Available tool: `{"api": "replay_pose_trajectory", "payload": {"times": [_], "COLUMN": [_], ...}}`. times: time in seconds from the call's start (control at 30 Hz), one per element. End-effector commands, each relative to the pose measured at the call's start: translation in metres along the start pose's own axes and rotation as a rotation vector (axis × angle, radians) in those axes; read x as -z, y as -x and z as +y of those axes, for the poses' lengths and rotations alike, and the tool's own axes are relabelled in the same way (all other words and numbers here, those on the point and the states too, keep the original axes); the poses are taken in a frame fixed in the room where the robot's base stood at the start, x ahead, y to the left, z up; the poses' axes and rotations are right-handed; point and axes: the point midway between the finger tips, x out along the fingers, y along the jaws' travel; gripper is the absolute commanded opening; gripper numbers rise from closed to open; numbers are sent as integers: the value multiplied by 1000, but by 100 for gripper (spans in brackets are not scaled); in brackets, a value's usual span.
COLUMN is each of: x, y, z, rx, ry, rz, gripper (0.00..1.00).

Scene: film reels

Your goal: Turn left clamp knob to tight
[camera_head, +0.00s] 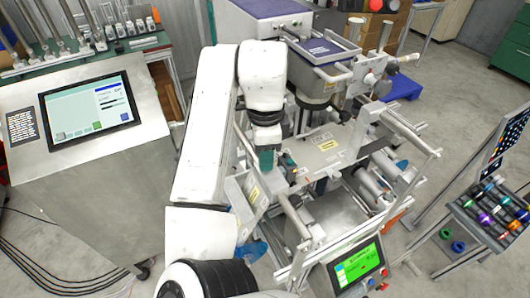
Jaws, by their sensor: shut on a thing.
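My gripper (275,163) hangs below the dark wrist of my white arm, over the left side of the machine's frame. It is shut on a small part there, which appears to be the left clamp knob; the fingers and arm largely hide it. The knob's turn position cannot be read. The machine (324,147) has a flat metal plate with yellow labels just right of my gripper.
A green-lit screen (358,263) stands at the machine's front. A console with a touchscreen (90,107) is at left. A rack of coloured items (494,212) stands at right. Metal rails and rollers surround my gripper closely. Cables lie on the floor at lower left.

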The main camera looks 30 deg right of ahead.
Motion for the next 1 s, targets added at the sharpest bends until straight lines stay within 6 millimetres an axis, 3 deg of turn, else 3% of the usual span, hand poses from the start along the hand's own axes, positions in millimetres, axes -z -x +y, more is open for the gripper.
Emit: {"api": "replay_pose_trajectory", "payload": {"times": [0.23,0.27,0.5,0.77,1.0], "x": [0,0,0,0,-1], "y": [0,0,0,2,30], "z": [0,0,0,0,-1], "rx": [0,0,0,0,2], "ry": [-2,-2,-1,0,-1], "rz": [0,0,0,-1,-6], "gripper": [1,34,57,57,57]}}
